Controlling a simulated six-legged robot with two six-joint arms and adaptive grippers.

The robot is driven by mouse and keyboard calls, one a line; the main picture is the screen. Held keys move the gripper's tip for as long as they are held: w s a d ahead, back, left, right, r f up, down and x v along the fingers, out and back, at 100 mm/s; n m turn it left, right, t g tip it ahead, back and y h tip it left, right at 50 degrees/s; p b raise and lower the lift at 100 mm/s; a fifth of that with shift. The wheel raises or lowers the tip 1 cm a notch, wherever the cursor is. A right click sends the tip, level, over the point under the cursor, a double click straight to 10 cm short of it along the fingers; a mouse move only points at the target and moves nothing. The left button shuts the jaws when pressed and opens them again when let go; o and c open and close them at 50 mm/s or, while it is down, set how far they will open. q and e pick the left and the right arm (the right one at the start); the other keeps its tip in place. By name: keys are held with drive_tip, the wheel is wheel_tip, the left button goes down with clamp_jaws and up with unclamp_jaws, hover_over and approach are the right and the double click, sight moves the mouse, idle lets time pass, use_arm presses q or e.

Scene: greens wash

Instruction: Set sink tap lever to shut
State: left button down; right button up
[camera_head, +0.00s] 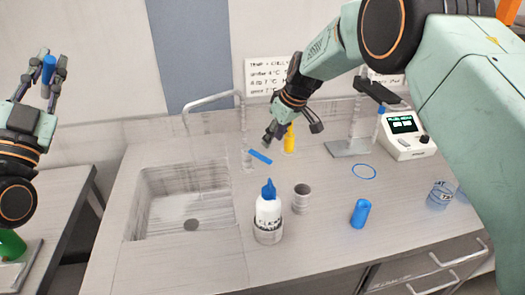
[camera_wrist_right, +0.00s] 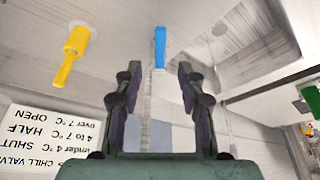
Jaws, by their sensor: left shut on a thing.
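The sink tap (camera_head: 241,115) is a grey bent pipe behind the sink. A blue lever (camera_head: 260,156) lies near the foot of the tap, pointing right and toward the front. The blue lever also shows in the right wrist view (camera_wrist_right: 160,47), beyond and between the fingertips. My right gripper (camera_head: 292,130) is open and empty, above and behind the blue lever, apart from it. Its two fingers show in the right wrist view (camera_wrist_right: 158,80). My left gripper (camera_head: 48,75) is raised at the far left, shut on a small blue object (camera_head: 48,68).
A yellow lever (camera_head: 289,138) stands right of the blue one. The sink basin (camera_head: 150,205) is empty. A white bottle (camera_head: 268,212) with a blue cap, a grey cup (camera_head: 301,198) and a blue cylinder (camera_head: 361,213) stand on the counter. A display device (camera_head: 402,135) is at right.

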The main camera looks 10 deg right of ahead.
sight(263, 157)
drive_tip(key=x, duration=0.6)
drive_tip(key=shift+a, duration=0.1)
drive_tip(key=shift+w+f, duration=0.25)
drive_tip(key=shift+f, duration=0.35)
drive_tip(key=shift+w+a+f, duration=0.15)
drive_tip(key=shift+a+f, duration=0.15)
drive_tip(key=shift+f, duration=0.05)
drive_tip(key=shift+d, duration=0.15)
drive_tip(key=c, duration=0.4)
drive_tip(key=shift+r, duration=0.1)
clamp_jaws()
